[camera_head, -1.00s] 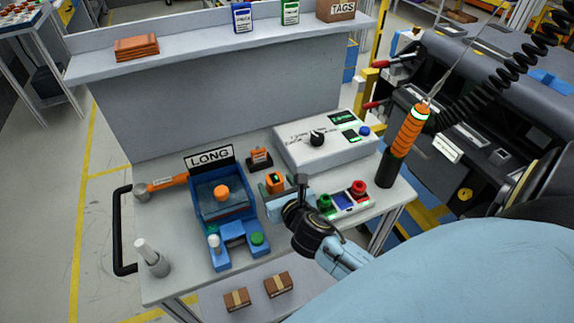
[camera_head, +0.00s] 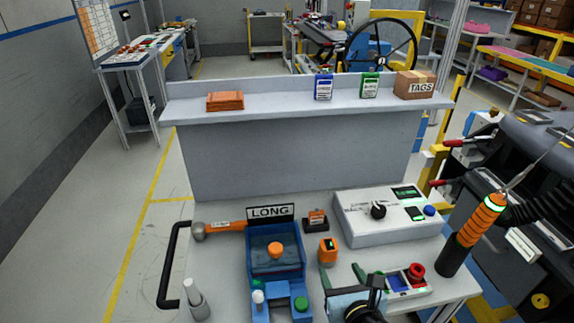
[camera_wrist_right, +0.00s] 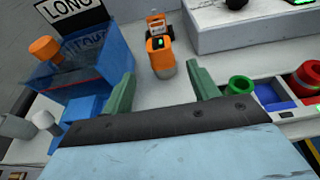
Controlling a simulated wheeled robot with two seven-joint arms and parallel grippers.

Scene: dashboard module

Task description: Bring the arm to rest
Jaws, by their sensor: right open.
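My right gripper (camera_head: 341,273) is at the bottom of the head view, over the front of the workbench. In the right wrist view its two green fingers (camera_wrist_right: 163,88) stand wide apart with nothing between them. An orange device (camera_wrist_right: 161,57) stands on the bench beyond the fingers, apart from them; it also shows in the head view (camera_head: 328,251). My left gripper is not in view.
An orange-and-black tool (camera_head: 474,233) stands at the right edge. A shelf (camera_head: 285,104) runs behind.

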